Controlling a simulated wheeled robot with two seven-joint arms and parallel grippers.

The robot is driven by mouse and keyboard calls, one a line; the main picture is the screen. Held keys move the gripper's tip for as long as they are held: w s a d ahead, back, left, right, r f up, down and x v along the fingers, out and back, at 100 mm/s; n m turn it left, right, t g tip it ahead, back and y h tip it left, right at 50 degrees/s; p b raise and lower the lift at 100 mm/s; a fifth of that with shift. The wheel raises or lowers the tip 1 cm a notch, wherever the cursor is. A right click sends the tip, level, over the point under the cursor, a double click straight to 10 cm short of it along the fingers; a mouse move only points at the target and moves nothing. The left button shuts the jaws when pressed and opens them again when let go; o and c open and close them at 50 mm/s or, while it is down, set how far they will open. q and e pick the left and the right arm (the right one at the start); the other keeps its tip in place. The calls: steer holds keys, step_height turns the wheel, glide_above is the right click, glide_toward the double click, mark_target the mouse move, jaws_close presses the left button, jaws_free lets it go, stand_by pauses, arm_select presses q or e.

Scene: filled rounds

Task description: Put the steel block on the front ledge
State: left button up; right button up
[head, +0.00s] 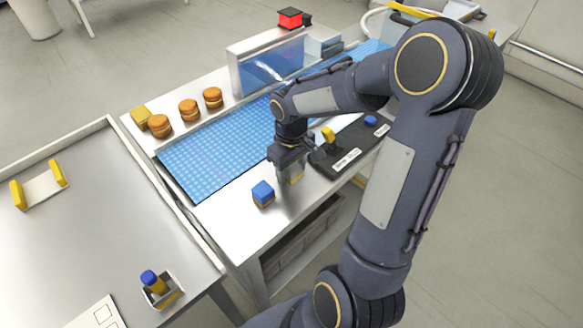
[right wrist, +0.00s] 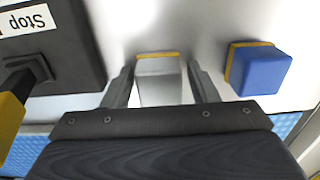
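The steel block (right wrist: 159,85), grey with a yellow band at its base, is between the two fingers of my right gripper (right wrist: 160,78) in the right wrist view. A narrow gap shows at least on its right side, so the fingers look open around it. In the head view my right gripper (head: 291,168) points down over the pale front ledge (head: 235,216), with the block (head: 295,176) partly hidden below it. The block appears to stand on the ledge; the exact contact is hard to tell. My left gripper is not in view.
A blue block (head: 263,193) stands on the ledge close beside my right gripper. A dark labelled control panel (head: 340,152) is on the other side. Behind is a blue belt (head: 213,158), with several orange-brown rounds (head: 189,110) beyond. A grey table (head: 85,235) adjoins at left.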

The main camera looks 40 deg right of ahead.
steer(key=shift+o, duration=0.4)
steer(key=shift+r, duration=0.1)
step_height(320, 180, up, 11)
steer(key=s+a+m+t+y, duration=0.2)
steer(key=s+a+t, duration=0.3)
steer(key=s+a, duration=0.7)
steer(key=s+y, duration=0.1)
steer(key=s, duration=0.2)
steer(key=shift+m+t+y, duration=0.3)
steer(key=shift+m+y, duration=0.1)
steer(key=shift+c, duration=0.2)
